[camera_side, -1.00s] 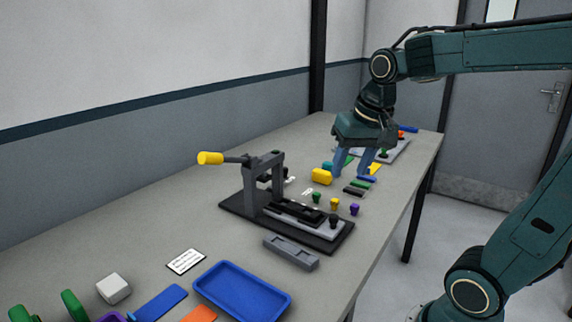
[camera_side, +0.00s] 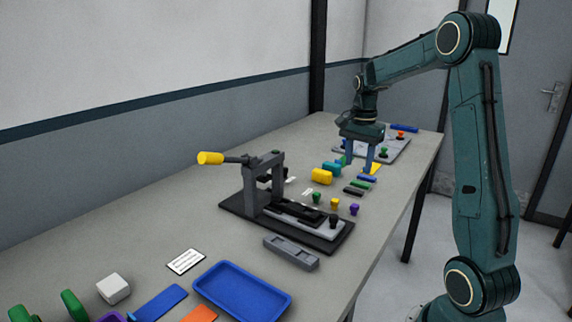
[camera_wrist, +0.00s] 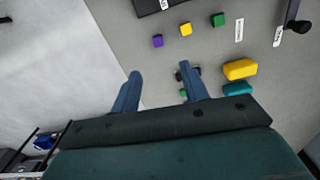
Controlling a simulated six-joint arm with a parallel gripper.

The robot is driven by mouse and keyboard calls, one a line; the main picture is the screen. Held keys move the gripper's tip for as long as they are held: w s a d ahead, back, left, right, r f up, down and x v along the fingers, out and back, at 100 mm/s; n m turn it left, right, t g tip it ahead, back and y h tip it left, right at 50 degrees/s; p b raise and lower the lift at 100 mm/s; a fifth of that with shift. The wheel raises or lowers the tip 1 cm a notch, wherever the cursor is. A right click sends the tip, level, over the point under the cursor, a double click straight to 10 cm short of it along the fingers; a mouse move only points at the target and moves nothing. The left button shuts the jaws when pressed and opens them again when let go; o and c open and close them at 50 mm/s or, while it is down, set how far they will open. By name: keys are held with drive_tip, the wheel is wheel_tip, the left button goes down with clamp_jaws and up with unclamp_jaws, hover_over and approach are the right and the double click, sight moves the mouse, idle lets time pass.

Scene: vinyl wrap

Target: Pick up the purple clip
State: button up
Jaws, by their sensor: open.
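The purple clip (camera_side: 354,210) is a small piece standing on the grey table, at the right end of a short row with a yellow and a green one. In the wrist view the purple clip (camera_wrist: 157,41) shows beyond my fingertips, slightly left of the picture's middle. My gripper (camera_side: 358,165) is over the table, farther back than the clip and apart from it. In the wrist view my gripper (camera_wrist: 160,70) has its two blue fingers spread, with nothing held between them.
Yellow block (camera_side: 322,176) and teal block (camera_side: 331,167) lie left of my gripper. The lever press (camera_side: 263,180) with a yellow handle stands left of the clip. A grey slotted block (camera_side: 291,253) and blue tray (camera_side: 242,290) are in front. Bare table lies right of the clip.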

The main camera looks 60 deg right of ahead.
drive_tip(key=shift+d+f, duration=0.1)
drive_tip(key=shift+f, duration=0.05)
hover_over(355, 205)
drive_tip(key=shift+w+d+f, duration=0.1)
drive_tip(key=shift+f, duration=2.05)
drive_tip(key=shift+w+f, duration=0.1)
drive_tip(key=shift+f, duration=2)
drive_tip(key=shift+s+f, duration=0.15)
drive_tip(key=shift+f, duration=2.4)
clamp_jaws()
